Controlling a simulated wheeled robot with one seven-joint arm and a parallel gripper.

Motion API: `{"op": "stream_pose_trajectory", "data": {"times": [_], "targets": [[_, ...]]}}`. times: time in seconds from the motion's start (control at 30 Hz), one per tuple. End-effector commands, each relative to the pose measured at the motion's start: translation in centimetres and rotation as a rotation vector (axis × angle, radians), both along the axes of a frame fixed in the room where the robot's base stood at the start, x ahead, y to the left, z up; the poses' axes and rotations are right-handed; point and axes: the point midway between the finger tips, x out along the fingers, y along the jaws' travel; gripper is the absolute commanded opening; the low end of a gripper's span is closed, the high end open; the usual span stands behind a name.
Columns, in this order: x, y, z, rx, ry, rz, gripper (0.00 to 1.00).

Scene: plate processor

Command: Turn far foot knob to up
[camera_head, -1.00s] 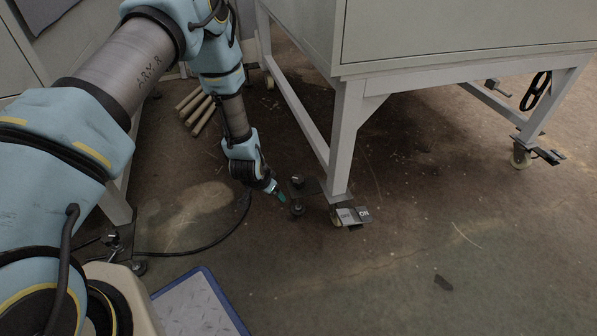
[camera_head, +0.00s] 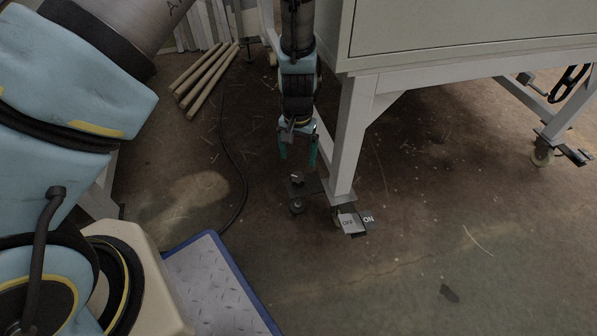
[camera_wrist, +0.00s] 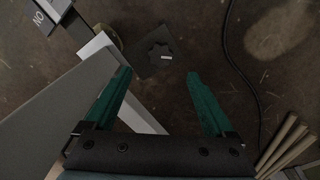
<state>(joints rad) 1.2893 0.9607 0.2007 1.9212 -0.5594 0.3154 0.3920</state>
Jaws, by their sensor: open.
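A dark foot knob (camera_head: 297,180) sits on a flat bracket at the foot of the white frame's leg. In the wrist view it is a black star-shaped knob (camera_wrist: 160,54) with a small white mark, on a dark plate (camera_wrist: 148,66). My gripper (camera_head: 298,158) points down, just above the knob, with its two green fingers apart. In the wrist view the open gripper (camera_wrist: 158,76) has nothing between its fingers, and the knob shows just beyond the fingertips, roughly centred between them. I see no contact with the knob.
The white leg (camera_head: 347,140) stands close to the right of my gripper. A caster pedal (camera_head: 353,224) marked OFF and ON is at its base. A black cable (camera_head: 243,185) and wooden poles (camera_head: 207,75) lie to the left. Another caster foot (camera_head: 543,153) is at far right.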

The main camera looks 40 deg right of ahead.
Motion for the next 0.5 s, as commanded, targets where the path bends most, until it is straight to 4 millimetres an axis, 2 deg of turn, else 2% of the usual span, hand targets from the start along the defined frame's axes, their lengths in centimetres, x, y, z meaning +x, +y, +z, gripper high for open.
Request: {"op": "stream_pose_trajectory", "data": {"times": [0.03, 0.2, 0.33, 0.5], "targets": [[0.0, 0.1, -1.5, 0.002, 0.0, 0.002, 0.89], [0.0, 0.1, -4.8, 0.002, 0.0, 0.001, 0.89], [0.1, 0.1, -6.8, 0.001, -0.001, 0.001, 0.89], [0.1, 0.1, -8.3, 0.001, 0.0, -0.001, 0.89]]}}
